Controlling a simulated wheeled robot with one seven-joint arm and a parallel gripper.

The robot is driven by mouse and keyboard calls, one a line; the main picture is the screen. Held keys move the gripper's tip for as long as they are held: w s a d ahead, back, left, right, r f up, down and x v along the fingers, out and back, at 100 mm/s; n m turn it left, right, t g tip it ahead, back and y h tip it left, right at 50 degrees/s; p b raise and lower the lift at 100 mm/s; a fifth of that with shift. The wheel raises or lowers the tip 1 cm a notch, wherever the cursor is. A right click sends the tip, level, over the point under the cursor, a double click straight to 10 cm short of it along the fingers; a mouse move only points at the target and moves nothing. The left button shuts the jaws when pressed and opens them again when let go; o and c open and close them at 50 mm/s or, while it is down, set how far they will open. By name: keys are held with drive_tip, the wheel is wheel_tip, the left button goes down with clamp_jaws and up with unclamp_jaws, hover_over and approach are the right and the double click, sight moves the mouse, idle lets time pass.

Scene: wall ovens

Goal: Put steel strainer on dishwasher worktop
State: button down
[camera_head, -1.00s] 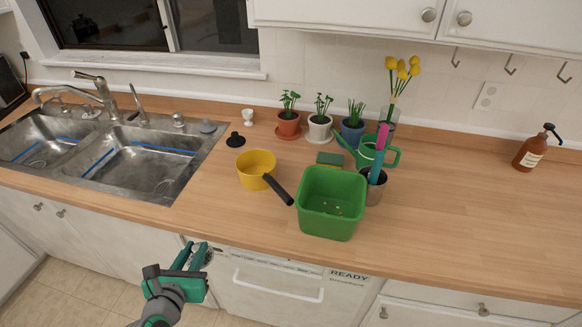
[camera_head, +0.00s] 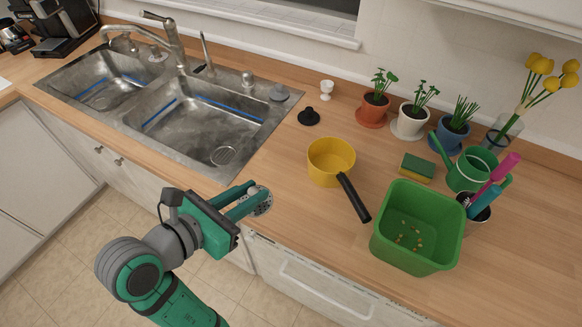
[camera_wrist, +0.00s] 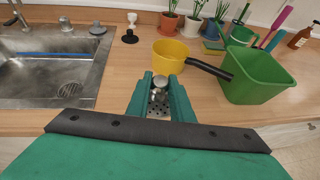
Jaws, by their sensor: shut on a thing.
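My gripper (camera_head: 254,197) is shut on the steel strainer (camera_head: 264,204), a small perforated metal piece at its fingertips. My gripper is at the front edge of the wooden worktop (camera_head: 305,222), right of the sink and near the dishwasher (camera_head: 310,289) below. Whether the strainer touches the worktop is unclear.
A yellow pan (camera_head: 331,166) with a black handle and a green tub (camera_head: 415,232) stand ahead and right. A black stopper (camera_head: 309,116) lies behind. The sink (camera_head: 200,115) is at left. Worktop between sink and pan is clear.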

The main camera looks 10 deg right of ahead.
drive_tip(key=w+d+f, duration=0.1)
drive_tip(key=w+f, duration=0.2)
drive_tip(key=w, duration=0.1)
drive_tip(key=w+f, duration=0.3)
drive_tip(key=w, duration=0.1)
drive_tip(key=w+d+f, duration=0.1)
drive_tip(key=w+f, duration=0.1)
drive_tip(key=w, duration=0.2)
drive_tip(key=shift+w+d+f, duration=0.2)
drive_tip(key=shift+d+f, duration=0.15)
drive_tip(key=shift+f, duration=0.05)
drive_tip(key=shift+w+f, duration=0.3)
drive_tip(key=shift+f, duration=0.05)
drive_tip(key=shift+w+d+f, duration=0.1)
drive_tip(key=shift+w+f, duration=0.1)
drive_tip(key=shift+f, duration=1.5)
drive_tip(key=shift+f, duration=0.2)
drive_tip(key=c, duration=1.6)
unclamp_jaws()
drive_tip(key=shift+o, duration=0.2)
drive_tip(key=shift+s+r, duration=0.1)
